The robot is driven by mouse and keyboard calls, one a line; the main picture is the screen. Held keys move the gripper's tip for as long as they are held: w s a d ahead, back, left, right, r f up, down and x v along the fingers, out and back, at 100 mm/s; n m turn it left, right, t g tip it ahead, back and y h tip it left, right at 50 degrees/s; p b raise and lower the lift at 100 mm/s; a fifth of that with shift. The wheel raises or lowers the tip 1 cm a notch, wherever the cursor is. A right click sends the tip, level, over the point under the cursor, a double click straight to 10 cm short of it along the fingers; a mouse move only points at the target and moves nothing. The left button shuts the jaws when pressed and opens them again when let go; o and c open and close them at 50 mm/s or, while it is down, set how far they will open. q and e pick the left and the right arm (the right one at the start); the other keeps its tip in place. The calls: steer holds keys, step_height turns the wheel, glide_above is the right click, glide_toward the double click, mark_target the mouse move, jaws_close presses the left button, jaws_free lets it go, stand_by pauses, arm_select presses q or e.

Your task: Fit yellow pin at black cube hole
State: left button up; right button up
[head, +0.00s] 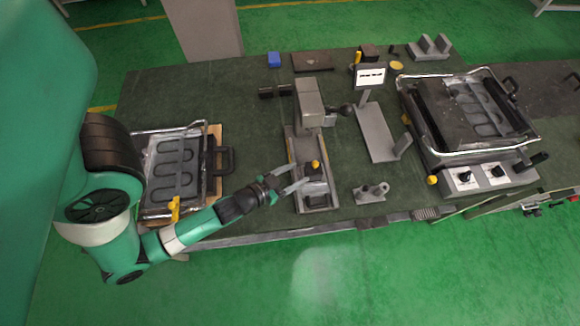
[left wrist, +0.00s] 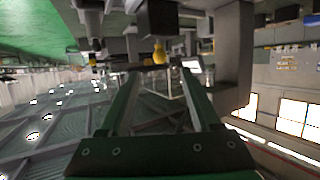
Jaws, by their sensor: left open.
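A yellow pin (head: 315,164) stands on a dark block (head: 314,172) at the front end of the grey press base in the head view. In the left wrist view the pin (left wrist: 160,52) shows just beyond the fingertips, against the black block (left wrist: 158,17). My left gripper (head: 296,176) is open and empty, just left of the pin, its fingers pointing at it. In the left wrist view, the open left gripper (left wrist: 160,74) has the pin lined up between its fingers, apparently a little apart. I cannot make out a hole in the block.
The press column (head: 309,103) rises behind the block. A grey bracket (head: 373,193) is to the right, with a sign stand (head: 376,133) behind it. A heating unit (head: 170,180) lies left, a larger one (head: 465,115) right. The back left tabletop (head: 190,95) is clear.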

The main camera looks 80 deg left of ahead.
arm_select(q)
steer(key=shift+v, duration=1.25)
